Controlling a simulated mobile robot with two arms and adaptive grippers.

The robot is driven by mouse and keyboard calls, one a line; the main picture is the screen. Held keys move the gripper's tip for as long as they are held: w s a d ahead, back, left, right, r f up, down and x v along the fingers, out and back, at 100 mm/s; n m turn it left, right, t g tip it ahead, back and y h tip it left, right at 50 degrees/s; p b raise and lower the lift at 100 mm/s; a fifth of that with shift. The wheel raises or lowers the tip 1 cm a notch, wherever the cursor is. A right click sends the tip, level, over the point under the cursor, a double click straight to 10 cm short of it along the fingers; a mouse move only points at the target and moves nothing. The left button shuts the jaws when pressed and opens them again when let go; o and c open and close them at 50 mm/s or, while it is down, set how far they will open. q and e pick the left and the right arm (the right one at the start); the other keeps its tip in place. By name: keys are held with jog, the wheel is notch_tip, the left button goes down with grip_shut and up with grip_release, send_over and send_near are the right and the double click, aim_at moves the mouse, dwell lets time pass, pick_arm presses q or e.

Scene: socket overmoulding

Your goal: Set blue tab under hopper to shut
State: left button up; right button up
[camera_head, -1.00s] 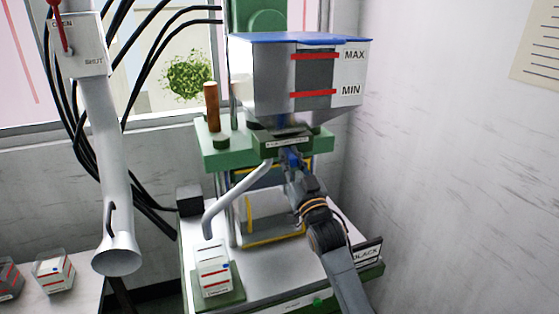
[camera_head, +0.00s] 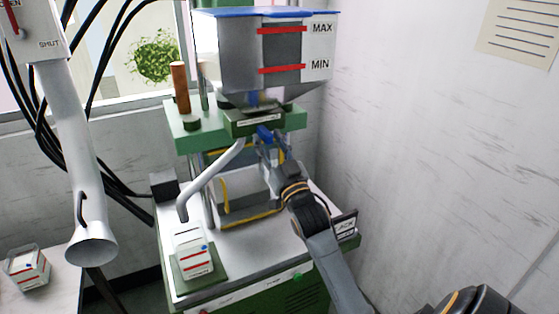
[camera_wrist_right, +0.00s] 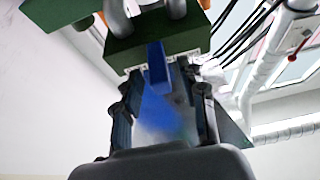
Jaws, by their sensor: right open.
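The hopper (camera_head: 228,60) is a pale box with a blue lid and red MAX and MIN lines. Below it is a dark green block (camera_head: 238,127) with a label too small to read; this block also shows in the right wrist view (camera_wrist_right: 120,56). The blue tab (camera_head: 264,132) sticks out of the block's underside. My right gripper (camera_head: 270,148) is just below the tab, with its fingers open. In the right wrist view, the tab (camera_wrist_right: 156,66) lies between the spread fingertips of the gripper (camera_wrist_right: 160,82); contact is unclear. My left gripper is out of view.
A grey bent pipe (camera_head: 212,178) runs down on the left above a white box (camera_head: 194,258) on a green plate. A white duct (camera_head: 75,150) hangs at left. The wall is to the right.

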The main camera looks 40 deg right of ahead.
jog(key=v, duration=0.9)
jog(key=shift+s, duration=0.35)
jog(key=shift+f, duration=0.2)
jog(key=w+a+f+n+g+y+b, duration=0.15)
jog(key=f+g, duration=0.25)
jog(key=f, duration=1.3)
jog(key=a+f+m+g+y+b, duration=0.1)
jog(key=a+f+g, duration=0.2)
jog(key=f, duration=1.4)
jog(key=s+a+f+n+g+y, duration=0.1)
jog(key=s+a+f+g, duration=0.1)
jog(key=s+f, duration=0.35)
jog(key=s+a+f+g, duration=0.2)
jog(key=f, duration=0.7)
jog(key=s+a+f+n+g+y, duration=0.1)
jog(key=s+a+f, duration=0.15)
jog(key=f, duration=0.55)
jog(key=s+a+f+g+b, duration=0.1)
jog(key=s+f+g, duration=0.2)
jog(key=s+f, duration=0.3)
jog(key=s+a+f+n+g+b, duration=0.1)
jog(key=s+f, duration=0.6)
jog(key=s, duration=0.9)
jog(key=s+a+f+n+g, duration=0.1)
jog(key=s+f+g, duration=0.3)
jog(key=s, duration=0.7)
notch_tip(320, 180, down, 3)
jog(key=shift+a+r+g+b, duration=0.2)
jog(key=shift+a+g+b, duration=0.2)
jog(key=shift+a, duration=0.45)
